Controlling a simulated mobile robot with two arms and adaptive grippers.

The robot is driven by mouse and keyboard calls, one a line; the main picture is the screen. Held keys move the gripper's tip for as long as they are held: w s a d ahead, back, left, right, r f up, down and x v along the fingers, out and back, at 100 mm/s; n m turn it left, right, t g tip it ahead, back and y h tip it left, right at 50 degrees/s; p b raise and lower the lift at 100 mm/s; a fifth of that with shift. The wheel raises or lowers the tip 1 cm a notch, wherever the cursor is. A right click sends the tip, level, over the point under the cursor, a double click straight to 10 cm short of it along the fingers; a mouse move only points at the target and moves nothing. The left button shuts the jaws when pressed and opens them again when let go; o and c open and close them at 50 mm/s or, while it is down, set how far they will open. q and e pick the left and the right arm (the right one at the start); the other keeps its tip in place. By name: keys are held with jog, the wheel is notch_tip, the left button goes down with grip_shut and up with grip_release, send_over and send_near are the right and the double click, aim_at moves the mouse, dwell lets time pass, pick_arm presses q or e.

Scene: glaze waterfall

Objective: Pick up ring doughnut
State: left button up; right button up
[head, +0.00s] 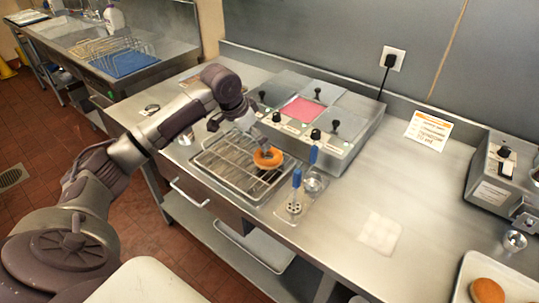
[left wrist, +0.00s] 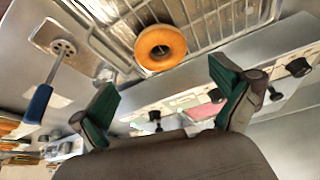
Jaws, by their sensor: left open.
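The orange ring doughnut (head: 262,163) lies on a wire rack (head: 228,172) over a tray on the steel counter. In the left wrist view the doughnut (left wrist: 160,34) shows whole, with its hole visible, beyond the fingertips. My left gripper (head: 241,137) is over the rack, close to the doughnut, and partly covers it in the head view. Its two green-padded fingers (left wrist: 168,92) are spread wide with nothing between them. I cannot tell the exact height of the fingertips above the doughnut. My right gripper is not in view.
A glaze unit (head: 318,112) with a pink well and black knobs stands behind the rack. Blue-handled tools (head: 296,190) stand on a small tray right of it. A bun (head: 487,291) sits on a tray at lower right.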

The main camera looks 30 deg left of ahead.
aim_at(266, 155)
pick_arm(q)
jog(key=x, duration=0.4)
jog(key=shift+w+f, duration=0.3)
jog(key=shift+f, duration=0.05)
jog(key=shift+w+d+f+p, duration=0.25)
jog(key=shift+d+f+p, duration=0.05)
jog(key=shift+f+p, duration=0.4)
jog(key=x, duration=0.3)
jog(key=shift+w+f+p, duration=0.1)
jog(key=shift+f+p, duration=0.05)
jog(key=shift+p, duration=0.2)
jog(key=shift+w+f, duration=0.1)
jog(key=shift+f, duration=0.05)
jog(key=c, duration=0.8)
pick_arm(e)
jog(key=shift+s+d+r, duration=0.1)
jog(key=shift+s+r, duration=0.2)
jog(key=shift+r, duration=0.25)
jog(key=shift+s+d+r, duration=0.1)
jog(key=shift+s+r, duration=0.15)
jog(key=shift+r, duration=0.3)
